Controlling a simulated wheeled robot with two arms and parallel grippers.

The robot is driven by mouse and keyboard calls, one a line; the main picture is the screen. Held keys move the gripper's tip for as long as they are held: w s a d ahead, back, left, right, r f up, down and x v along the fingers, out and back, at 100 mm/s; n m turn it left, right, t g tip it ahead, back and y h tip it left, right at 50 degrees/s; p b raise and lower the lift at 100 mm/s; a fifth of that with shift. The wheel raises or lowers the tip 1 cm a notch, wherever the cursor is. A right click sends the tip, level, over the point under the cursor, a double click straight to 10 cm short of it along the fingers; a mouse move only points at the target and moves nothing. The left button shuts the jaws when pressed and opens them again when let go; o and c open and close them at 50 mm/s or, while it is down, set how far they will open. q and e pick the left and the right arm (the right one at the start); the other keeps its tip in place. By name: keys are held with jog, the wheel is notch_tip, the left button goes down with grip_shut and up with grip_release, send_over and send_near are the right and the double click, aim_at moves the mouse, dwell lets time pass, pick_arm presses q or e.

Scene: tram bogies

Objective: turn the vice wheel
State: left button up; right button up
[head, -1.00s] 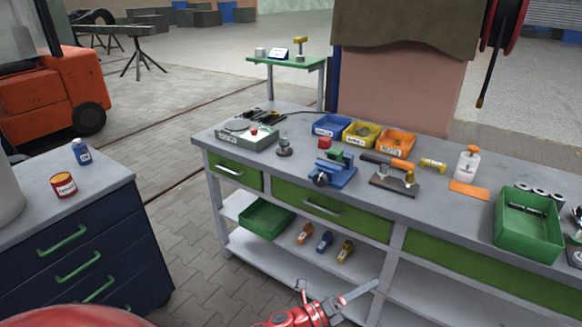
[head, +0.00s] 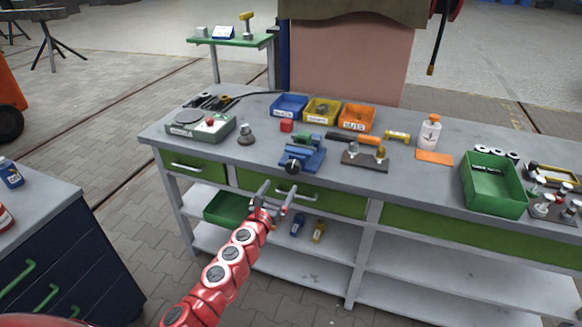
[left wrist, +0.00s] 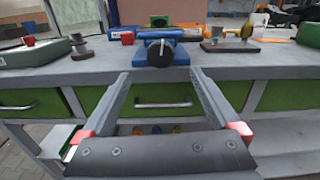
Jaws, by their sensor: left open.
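The blue vice (head: 303,154) stands on the grey workbench near its front edge. Its dark wheel (head: 292,167) faces the front, and a green block (head: 309,140) sits at the vice's top. In the left wrist view the wheel (left wrist: 160,53) is straight ahead, above and between my fingers. My left gripper (head: 275,188) is open and empty in front of the bench, below and a little left of the wheel, not touching it. In the left wrist view my left gripper (left wrist: 160,78) shows both fingers spread apart. My right gripper is not in view.
The workbench (head: 420,180) has a drawer (head: 300,192) under the vice. A red cube (head: 286,126), blue bin (head: 288,106), tool stand (head: 366,158) and grey weighted knob (head: 245,135) are near the vice. A green crate (head: 493,185) stands to the right.

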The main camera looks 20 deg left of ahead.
aim_at(292, 168)
pick_arm(q)
jog(key=w, duration=0.9)
jog(key=shift+w, duration=0.2)
jog(key=shift+w+d, duration=0.2)
jog(key=shift+w, duration=0.8)
jog(key=c, duration=1.4)
